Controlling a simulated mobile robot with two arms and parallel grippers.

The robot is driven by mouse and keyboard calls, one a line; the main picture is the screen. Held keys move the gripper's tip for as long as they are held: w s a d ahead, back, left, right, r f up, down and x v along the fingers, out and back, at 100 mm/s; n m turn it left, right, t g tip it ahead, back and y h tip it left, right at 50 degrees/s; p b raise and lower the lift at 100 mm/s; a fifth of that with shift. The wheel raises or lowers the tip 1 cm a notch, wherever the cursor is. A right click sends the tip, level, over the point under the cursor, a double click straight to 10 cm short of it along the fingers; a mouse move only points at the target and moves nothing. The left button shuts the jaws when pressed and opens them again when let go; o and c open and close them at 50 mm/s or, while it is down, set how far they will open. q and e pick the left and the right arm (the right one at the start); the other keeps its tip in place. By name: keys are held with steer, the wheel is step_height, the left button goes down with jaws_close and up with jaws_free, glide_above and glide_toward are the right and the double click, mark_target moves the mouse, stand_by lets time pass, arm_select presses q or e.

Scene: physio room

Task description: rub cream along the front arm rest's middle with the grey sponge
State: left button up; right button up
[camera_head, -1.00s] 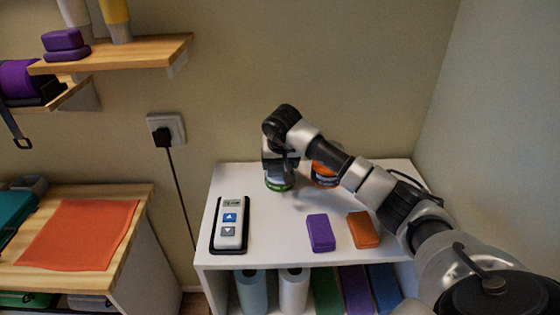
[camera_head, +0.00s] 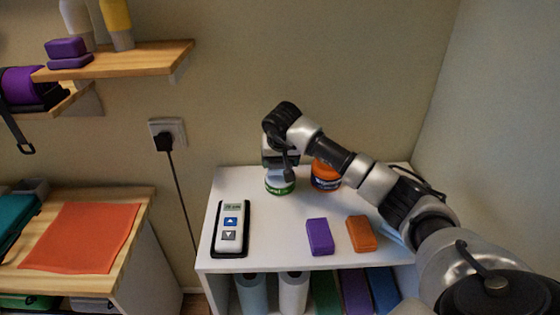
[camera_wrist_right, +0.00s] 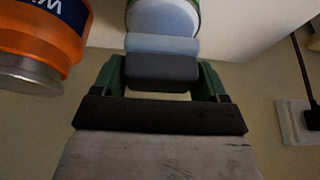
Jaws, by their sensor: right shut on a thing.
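My right gripper (camera_wrist_right: 162,82) is shut on the grey sponge (camera_wrist_right: 162,70), a dark grey block with a pale blue-grey layer at its far side. In the wrist view the sponge is right by the pale, round top of a jar (camera_wrist_right: 165,18); I cannot tell whether they touch. In the head view this jar (camera_head: 280,187) has a green label and stands on the white shelf unit (camera_head: 285,225), just below my right gripper (camera_head: 282,172). The sponge is not clearly visible there. The front arm rest is not in view. My left gripper is not in view.
An orange jar (camera_head: 325,177) stands close to the right of the green-labelled jar. A purple block (camera_head: 319,237), an orange block (camera_head: 361,234) and a remote (camera_head: 231,227) lie on the unit. A wall socket (camera_head: 167,133) and wooden shelf (camera_head: 130,62) are at left.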

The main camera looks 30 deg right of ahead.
steer(key=shift+r+p, duration=1.5)
steer(key=shift+r, duration=0.9)
steer(key=shift+a, duration=0.1)
